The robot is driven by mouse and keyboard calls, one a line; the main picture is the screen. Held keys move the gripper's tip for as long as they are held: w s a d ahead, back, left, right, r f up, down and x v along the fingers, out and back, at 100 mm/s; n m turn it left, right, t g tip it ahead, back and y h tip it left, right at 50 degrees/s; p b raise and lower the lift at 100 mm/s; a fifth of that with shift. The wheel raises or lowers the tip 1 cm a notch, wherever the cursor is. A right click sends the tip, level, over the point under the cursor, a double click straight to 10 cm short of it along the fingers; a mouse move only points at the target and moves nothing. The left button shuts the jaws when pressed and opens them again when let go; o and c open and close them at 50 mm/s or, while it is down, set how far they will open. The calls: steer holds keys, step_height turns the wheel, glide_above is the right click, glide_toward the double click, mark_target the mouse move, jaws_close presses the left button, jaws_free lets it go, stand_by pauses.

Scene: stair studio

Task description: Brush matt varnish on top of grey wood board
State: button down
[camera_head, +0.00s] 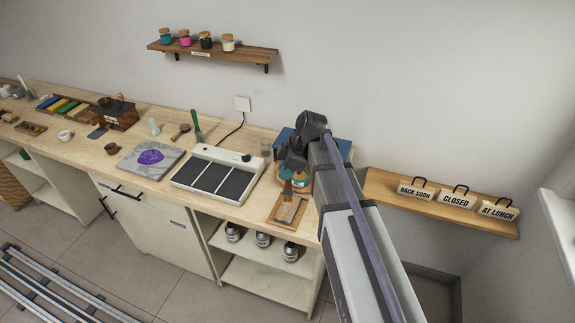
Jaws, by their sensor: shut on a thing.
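A grey board (128,164) with a purple shape painted on its middle lies flat on the wooden bench, left of a panel with dark plates. My gripper (290,172) is at the right end of the bench, well away from the board. It is shut on what looks like a brush (287,190), pointing down with its dark bristle end lowest. A jar with an orange label (300,182) stands just behind the brush, partly hidden by my gripper and arm. I cannot read its label or tell if it is the varnish.
A small wooden tray (275,219) lies at the bench's front edge below the brush. The pale panel with dark plates (188,178) lies between my gripper and the board. A green-handled tool (195,121) and a small glass (265,147) stand behind. A wall shelf (230,50) holds several jars.

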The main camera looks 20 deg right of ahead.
mark_target(289, 184)
steer(key=shift+f+b, duration=3.65)
steer(key=shift+f, duration=0.15)
steer(key=shift+s+r, duration=0.1)
steer(key=shift+s, duration=0.05)
step_height(289, 184, up, 8)
steer(key=p, duration=0.8)
steer(key=shift+f, duration=0.3)
